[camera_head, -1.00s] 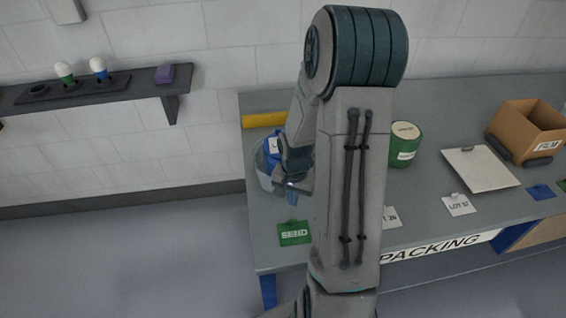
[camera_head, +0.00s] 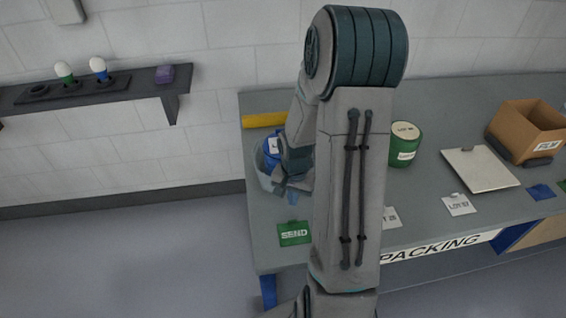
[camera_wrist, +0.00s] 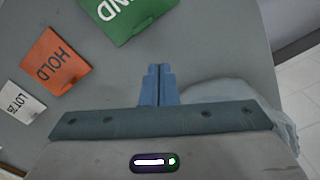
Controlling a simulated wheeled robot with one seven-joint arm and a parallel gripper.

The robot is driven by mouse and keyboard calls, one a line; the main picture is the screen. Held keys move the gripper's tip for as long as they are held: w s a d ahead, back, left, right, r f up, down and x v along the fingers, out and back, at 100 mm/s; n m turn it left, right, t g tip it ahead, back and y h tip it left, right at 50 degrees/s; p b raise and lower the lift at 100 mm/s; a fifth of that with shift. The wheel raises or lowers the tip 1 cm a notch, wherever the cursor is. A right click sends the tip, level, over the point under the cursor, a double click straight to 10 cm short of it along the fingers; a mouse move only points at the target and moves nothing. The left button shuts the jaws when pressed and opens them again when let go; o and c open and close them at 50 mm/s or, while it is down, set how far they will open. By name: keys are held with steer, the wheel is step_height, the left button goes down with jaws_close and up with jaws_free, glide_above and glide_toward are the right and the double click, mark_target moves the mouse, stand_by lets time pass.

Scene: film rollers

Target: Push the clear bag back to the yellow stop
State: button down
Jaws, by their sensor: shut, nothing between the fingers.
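The clear bag (camera_head: 264,178) stands at the left end of the packing table with something blue inside, partly hidden behind my wrist. The yellow stop (camera_head: 262,120) is a bar lying behind it near the table's back edge, with a gap of bare table between them. My gripper (camera_head: 281,188) is at the bag's near right side; I cannot tell whether it touches. In the wrist view my gripper (camera_wrist: 158,72) is shut and empty, and the pale see-through bag (camera_wrist: 222,95) shows at its right, partly hidden by my gripper body.
A green SEND card (camera_head: 294,233) lies in front of the bag. An orange HOLD card (camera_wrist: 56,62) shows in the wrist view. A green can (camera_head: 404,150), clipboard (camera_head: 480,167) and cardboard box (camera_head: 528,128) stand farther right. The table's left edge is close to the bag.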

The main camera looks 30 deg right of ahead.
mark_target(277, 149)
stand_by(0.4)
steer(key=shift+w+d, duration=0.95)
steer(key=shift+w, duration=2.25)
steer(key=shift+w+d, duration=0.9)
steer(key=shift+w, duration=2.35)
steer(key=shift+w+d, duration=0.95)
steer(key=shift+w, duration=2.25)
steer(key=shift+s+a+b, duration=0.25)
steer(key=shift+s+a, duration=0.05)
steer(key=shift+s, duration=0.7)
steer(key=shift+s+a+b, duration=0.2)
steer(key=shift+s+a, duration=0.05)
steer(key=shift+s, duration=0.75)
